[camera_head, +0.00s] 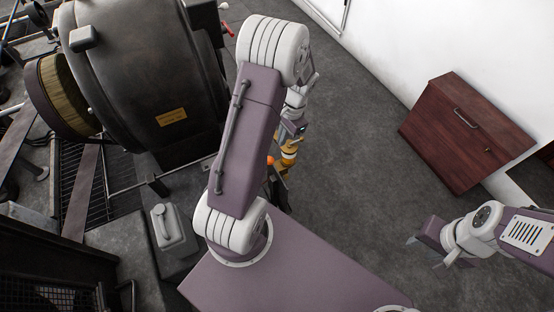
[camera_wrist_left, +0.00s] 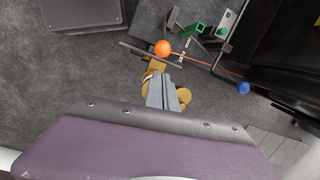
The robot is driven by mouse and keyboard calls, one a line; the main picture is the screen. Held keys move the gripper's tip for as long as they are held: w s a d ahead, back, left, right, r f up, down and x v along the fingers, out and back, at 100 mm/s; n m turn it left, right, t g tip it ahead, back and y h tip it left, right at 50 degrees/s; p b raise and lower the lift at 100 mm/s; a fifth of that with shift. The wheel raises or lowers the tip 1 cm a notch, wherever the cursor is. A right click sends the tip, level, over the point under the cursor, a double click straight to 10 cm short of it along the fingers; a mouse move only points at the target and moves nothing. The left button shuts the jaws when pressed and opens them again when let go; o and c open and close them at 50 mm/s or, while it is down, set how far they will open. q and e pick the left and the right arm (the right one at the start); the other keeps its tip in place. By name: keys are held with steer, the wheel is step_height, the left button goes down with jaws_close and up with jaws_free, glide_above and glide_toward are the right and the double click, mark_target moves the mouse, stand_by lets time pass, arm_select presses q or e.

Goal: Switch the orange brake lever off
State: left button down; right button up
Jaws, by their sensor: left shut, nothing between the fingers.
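The orange brake lever has a round orange knob (camera_wrist_left: 163,48) and a thin orange rod running right toward a blue ball (camera_wrist_left: 243,88) in the left wrist view. In the head view a little of the orange knob (camera_head: 271,160) shows beside my left forearm. My left gripper (camera_wrist_left: 163,80) is shut and empty, its fingertips just below the knob in the left wrist view; whether they touch it cannot be told. In the head view my left arm hides most of the lever and the fingers. My right gripper (camera_head: 428,248) is far to the right, away from the lever.
A large black dynamo (camera_head: 150,75) stands at the left of the head view. Green parts (camera_wrist_left: 195,31) lie beyond the knob in the left wrist view. A dark red cabinet (camera_head: 465,135) stands by the white wall. Grey floor between is clear.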

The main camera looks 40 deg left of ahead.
arm_select(q)
step_height(320, 180, down, 10)
steer(key=s+a+b, duration=0.1)
steer(key=b, duration=0.1)
steer(key=shift+s+r, duration=0.15)
steer(key=shift+r, duration=0.1)
steer(key=shift+a, duration=0.1)
stand_by(0.3)
